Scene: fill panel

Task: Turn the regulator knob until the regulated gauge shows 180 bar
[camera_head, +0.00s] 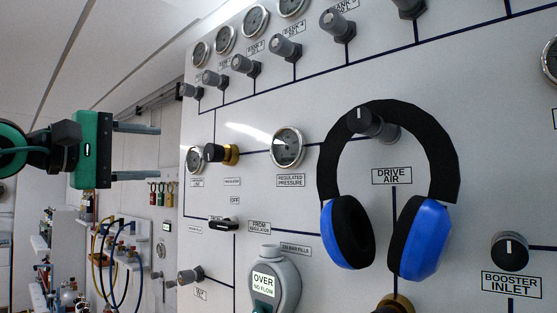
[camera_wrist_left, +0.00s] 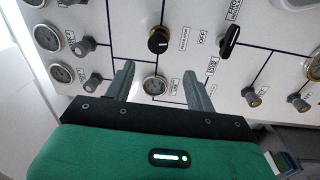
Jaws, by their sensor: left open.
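The regulator knob (camera_head: 215,153) is black on a brass collar, on the panel left of the regulated gauge. In the left wrist view the knob (camera_wrist_left: 158,42) is beyond my fingertips. The regulated gauge (camera_head: 288,147) is a round dial above its "REGULATED PRESSURE" label; its reading is too small to tell. My left gripper (camera_head: 158,152) is green with grey fingers, open and empty, to the left of the knob and apart from it. In the left wrist view the gripper (camera_wrist_left: 158,70) has a smaller line gauge (camera_wrist_left: 155,86) showing between its fingers. My right gripper is not in view.
Blue-and-black ear defenders (camera_head: 427,236) hang on the drive air knob (camera_head: 372,122). A black-handled valve (camera_head: 224,224) is below the regulator knob. A grey flow meter reading "OVER NO FLOW" (camera_head: 271,281) is lower down. Several grey bank valves line the panel above.

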